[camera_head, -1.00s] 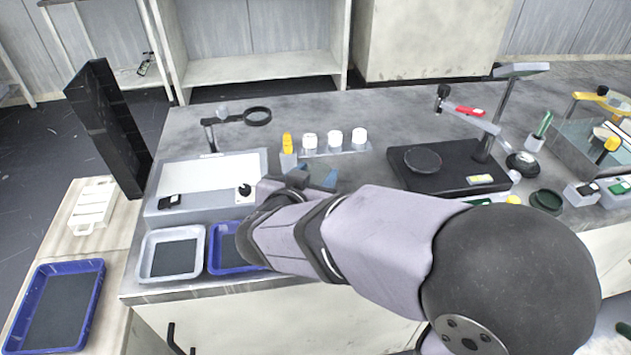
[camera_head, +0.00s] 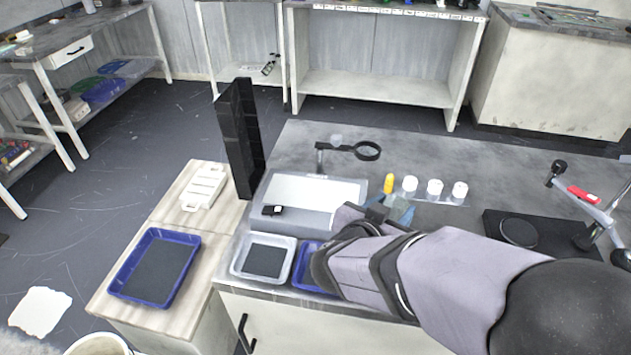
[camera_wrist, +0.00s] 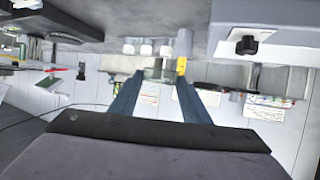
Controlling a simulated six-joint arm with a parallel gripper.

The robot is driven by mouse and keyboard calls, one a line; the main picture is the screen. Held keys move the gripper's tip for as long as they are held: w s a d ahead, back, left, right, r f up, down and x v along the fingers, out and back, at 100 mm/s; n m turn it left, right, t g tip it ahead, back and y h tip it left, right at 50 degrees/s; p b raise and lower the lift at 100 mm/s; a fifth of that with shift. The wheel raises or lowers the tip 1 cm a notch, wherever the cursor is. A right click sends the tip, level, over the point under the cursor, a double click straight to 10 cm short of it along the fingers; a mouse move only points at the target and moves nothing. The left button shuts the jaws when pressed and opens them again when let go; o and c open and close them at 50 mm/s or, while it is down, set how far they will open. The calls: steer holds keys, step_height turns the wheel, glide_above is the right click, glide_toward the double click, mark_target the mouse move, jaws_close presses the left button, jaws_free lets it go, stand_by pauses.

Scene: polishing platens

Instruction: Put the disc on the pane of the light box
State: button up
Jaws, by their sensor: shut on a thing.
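The light box (camera_head: 361,184) lies flat on the bench, with a bright white pane (camera_head: 315,193) on top. My gripper (camera_head: 402,208) is just right of the light box, with its blue fingers pointing away from the head camera. In the wrist view the fingers (camera_wrist: 161,74) are shut on a small grey-green thing, seemingly the disc (camera_wrist: 160,75); its shape is hard to make out. The box shows at the upper right of the wrist view (camera_wrist: 225,40), with a black knob (camera_wrist: 247,45).
A magnifier (camera_head: 362,150) on a stand rises behind the box. A yellow-topped bottle (camera_head: 389,183) and white jars (camera_head: 434,187) stand near my gripper. A white tray (camera_head: 264,258) and a blue tray (camera_head: 305,275) lie in front. A dark stand (camera_head: 495,222) is at right.

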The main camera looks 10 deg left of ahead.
steer(key=w+a+n+y+p, duration=0.1)
steer(key=a+p, duration=0.1)
steer(key=a, duration=0.2)
steer(key=w+a+r+y+p, duration=0.1)
steer(key=w+a, duration=0.1)
steer(key=a, duration=0.3)
steer(key=w+a+r+n+t+p, duration=0.1)
steer(key=a+p, duration=0.1)
steer(key=a, duration=0.2)
steer(key=shift+w+a+n+y+p, duration=0.3)
steer(key=shift+w+a+y+p, duration=0.05)
steer(key=shift+w+a+y, duration=0.05)
step_height(320, 180, up, 3)
steer(key=y, duration=0.1)
glide_above(310, 198)
steer(key=n, duration=0.1)
steer(key=shift+f+b, duration=1)
steer(key=shift+f, duration=4.1)
steer(key=shift+f, duration=0.15)
steer(key=o, duration=1.1)
